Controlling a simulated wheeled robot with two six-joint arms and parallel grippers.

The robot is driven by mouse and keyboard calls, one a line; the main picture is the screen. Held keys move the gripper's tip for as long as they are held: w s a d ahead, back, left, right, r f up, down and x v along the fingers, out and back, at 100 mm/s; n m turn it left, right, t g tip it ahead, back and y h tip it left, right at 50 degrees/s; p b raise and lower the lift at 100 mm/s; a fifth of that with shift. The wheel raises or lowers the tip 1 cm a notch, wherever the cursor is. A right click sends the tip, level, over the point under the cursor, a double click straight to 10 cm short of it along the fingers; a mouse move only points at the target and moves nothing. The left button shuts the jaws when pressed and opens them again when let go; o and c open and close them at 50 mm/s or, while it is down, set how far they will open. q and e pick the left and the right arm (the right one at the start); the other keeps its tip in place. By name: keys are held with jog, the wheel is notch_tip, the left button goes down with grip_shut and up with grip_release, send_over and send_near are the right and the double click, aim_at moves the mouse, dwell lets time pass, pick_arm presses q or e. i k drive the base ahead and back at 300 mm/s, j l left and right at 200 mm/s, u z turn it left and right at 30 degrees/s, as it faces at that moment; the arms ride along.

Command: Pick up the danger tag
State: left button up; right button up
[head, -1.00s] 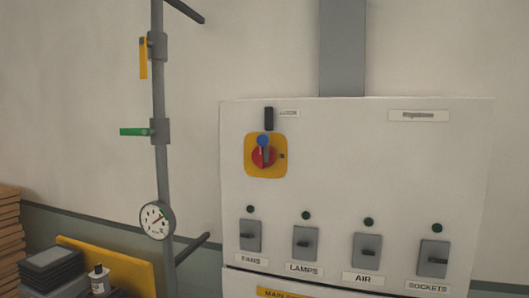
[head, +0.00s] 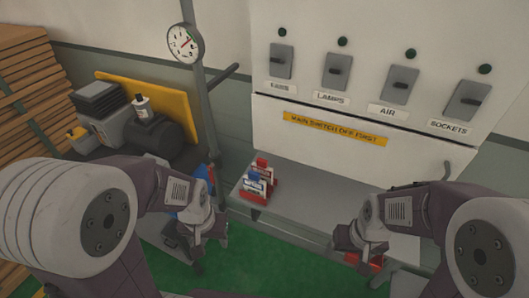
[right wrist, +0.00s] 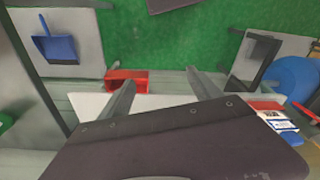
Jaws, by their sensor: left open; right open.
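Small red, white and blue cards (head: 257,178) stand in a red holder (head: 252,195) on the grey shelf below the white cabinet. I cannot tell which of them is the danger tag. In the right wrist view the cards (right wrist: 281,122) show at the right edge. My left gripper (head: 203,240) is open and empty, below and left of the holder. My right gripper (head: 358,252) is open and empty at the shelf's front, right of the holder and apart from it. Its two fingers show in the right wrist view (right wrist: 160,80), near an open red box (right wrist: 127,77).
The grey shelf (head: 315,205) is bare right of the holder. The white cabinet (head: 350,135) rises behind it, with several switches. A gauge (head: 185,43) sits on a pipe at left. A cluttered bench and stacked boards (head: 35,95) stand further left. A blue dustpan (right wrist: 54,46) lies below.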

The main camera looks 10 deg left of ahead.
aim_at(260, 166)
jog(key=j, duration=1.1)
jog(key=i, duration=0.6)
jog(key=l+z, duration=0.05)
